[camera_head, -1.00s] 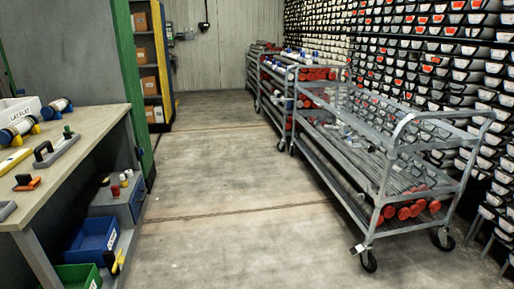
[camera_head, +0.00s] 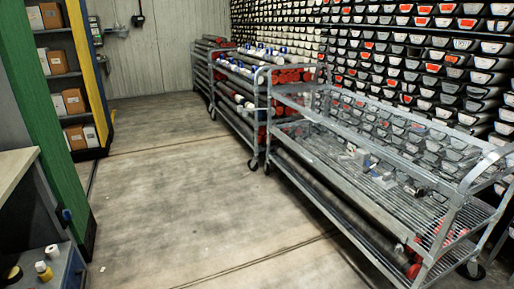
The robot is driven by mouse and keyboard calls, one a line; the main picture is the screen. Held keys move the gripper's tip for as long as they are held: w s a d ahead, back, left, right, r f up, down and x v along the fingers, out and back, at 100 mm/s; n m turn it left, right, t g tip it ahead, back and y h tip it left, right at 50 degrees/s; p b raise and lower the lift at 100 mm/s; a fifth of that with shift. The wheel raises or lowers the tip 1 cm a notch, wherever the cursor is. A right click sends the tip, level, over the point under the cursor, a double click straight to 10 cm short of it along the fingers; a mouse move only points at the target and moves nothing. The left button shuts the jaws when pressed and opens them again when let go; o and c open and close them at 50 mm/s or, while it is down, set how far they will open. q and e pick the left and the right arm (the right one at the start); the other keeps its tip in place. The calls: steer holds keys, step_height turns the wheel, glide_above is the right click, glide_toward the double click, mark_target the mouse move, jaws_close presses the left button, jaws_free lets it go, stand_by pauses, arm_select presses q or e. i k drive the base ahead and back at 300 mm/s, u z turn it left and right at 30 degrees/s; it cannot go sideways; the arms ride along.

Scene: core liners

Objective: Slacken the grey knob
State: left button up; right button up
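No grey knob can be made out in the head view. The grey wheeled cart (camera_head: 345,190) on the right has wire shelves, with long tubes with red ends on its lower level. Small grey and blue items lie on its shelf, too small to identify. Neither of my grippers is in view.
A bench top corner (camera_head: 15,168) and small bottles (camera_head: 44,270) are at the lower left, beside a green post (camera_head: 50,130). A shelf unit with boxes (camera_head: 73,100) stands behind. More tube carts (camera_head: 240,85) and a tray wall (camera_head: 400,70) line the right. The middle floor is clear.

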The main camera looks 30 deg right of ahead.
mark_target(398, 247)
steer(key=z, duration=0.15)
steer(key=i, duration=2.35)
steer(key=z, duration=1.55)
steer(key=i, duration=1.25)
steer(key=z, duration=1.55)
steer(key=i, duration=0.4)
steer(key=z, duration=0.15)
